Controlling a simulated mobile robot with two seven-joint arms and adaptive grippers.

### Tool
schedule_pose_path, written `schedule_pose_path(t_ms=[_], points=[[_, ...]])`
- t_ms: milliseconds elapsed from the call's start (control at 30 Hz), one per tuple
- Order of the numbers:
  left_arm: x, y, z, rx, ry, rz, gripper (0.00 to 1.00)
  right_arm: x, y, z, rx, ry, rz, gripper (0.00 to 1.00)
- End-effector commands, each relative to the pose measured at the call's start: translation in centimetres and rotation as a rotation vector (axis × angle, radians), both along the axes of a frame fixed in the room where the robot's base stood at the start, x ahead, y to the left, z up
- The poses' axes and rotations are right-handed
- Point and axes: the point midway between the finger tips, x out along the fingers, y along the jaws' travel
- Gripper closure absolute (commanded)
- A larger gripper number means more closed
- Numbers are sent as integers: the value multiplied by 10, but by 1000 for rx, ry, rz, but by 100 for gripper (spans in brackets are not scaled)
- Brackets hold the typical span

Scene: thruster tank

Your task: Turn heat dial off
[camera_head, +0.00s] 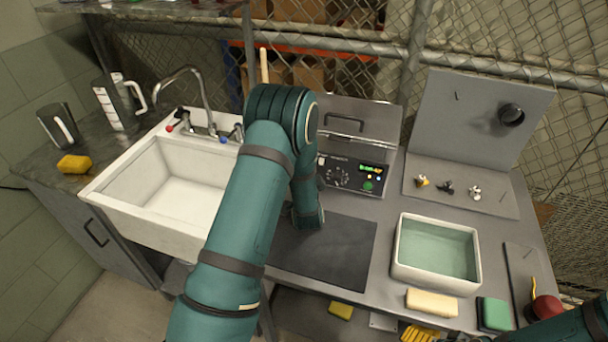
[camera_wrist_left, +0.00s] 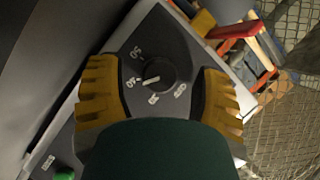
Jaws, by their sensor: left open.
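The heat dial (camera_wrist_left: 153,73) is a round dark knob on a dark panel, seen in the left wrist view. Its white pointer line points left, toward a small blurred label. Other labels ring it; one at lower right seems to read OFF. My left gripper (camera_wrist_left: 156,82) is open, with one yellow ribbed finger on each side of the dial; contact cannot be told. In the head view, my arm hides this gripper and most of the dial area. The machine's control panel (camera_head: 338,176) shows there. My right gripper (camera_head: 418,333) is partly visible at the bottom edge.
A white sink (camera_head: 150,215) stands left. A tank of pale green liquid (camera_head: 437,250) stands right, with a cream block (camera_head: 432,303) in front. A dark mat (camera_head: 335,255) lies before the machine. An upright grey board (camera_head: 470,115) and wire fence stand behind.

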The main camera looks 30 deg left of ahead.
Motion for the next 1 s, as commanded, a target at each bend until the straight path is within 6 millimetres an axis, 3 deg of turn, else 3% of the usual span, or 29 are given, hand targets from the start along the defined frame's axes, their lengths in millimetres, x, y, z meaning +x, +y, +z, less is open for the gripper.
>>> schedule_pose_path(t_ms=[100, 300, 667, 1000], points=[[0, 0, 0, 0, 0, 0, 33, 0, 0, 0, 0, 0, 0, 4], [0, 0, 0, 0, 0, 0, 100, 0, 0, 0, 0, 0, 0, 4], [0, 0, 0, -34, -8, -1, 100, 0, 0, -3, 0, 1, 1, 4], [0, 1, 0, -246, -63, 1, 100, -5, 1, -17, 2, 11, 9, 4]])
